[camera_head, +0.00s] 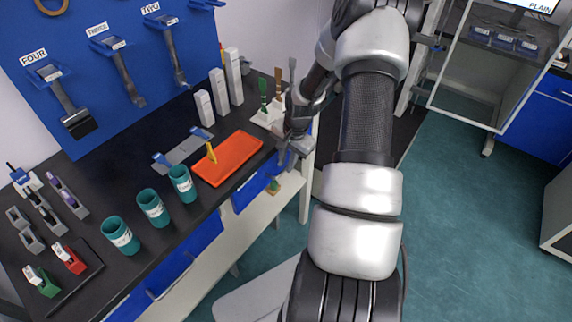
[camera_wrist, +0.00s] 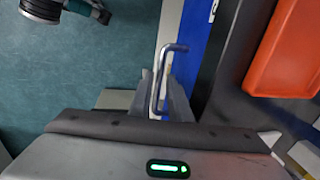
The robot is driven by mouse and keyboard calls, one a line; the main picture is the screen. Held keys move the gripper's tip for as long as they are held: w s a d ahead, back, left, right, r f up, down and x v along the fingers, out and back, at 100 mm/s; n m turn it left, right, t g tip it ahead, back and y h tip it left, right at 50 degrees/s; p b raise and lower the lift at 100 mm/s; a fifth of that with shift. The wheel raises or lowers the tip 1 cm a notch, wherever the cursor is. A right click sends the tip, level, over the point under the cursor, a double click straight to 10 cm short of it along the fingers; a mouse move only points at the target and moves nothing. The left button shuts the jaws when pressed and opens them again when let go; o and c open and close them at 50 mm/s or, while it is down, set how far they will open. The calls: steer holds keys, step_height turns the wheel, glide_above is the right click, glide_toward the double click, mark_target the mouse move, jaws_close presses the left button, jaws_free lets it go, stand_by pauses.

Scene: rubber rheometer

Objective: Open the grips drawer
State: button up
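A blue drawer front (camera_head: 252,188) sits under the bench edge, below the orange tray; I cannot read a name on it. In the wrist view the blue front (camera_wrist: 197,40) runs along the bench edge, with part of a white label at the top. Its grey bar handle (camera_wrist: 161,78) stands out from it. My gripper (camera_wrist: 162,100) is at the handle's lower end, with a finger showing on each side of the bar. The fingers look open, and contact is not clear. In the head view my gripper (camera_head: 290,155) is partly hidden at the bench's right end.
An orange tray (camera_head: 228,158) with a yellow-handled tool lies on the black bench top. Teal cups (camera_head: 151,207) stand left of it. Another blue drawer (camera_head: 190,262) with a bar handle is at lower left. Green floor (camera_head: 470,190) is open to the right.

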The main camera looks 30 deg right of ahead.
steer(key=shift+w+f, duration=0.1)
steer(key=shift+f, duration=0.35)
steer(key=shift+c, duration=0.3)
jaws_close()
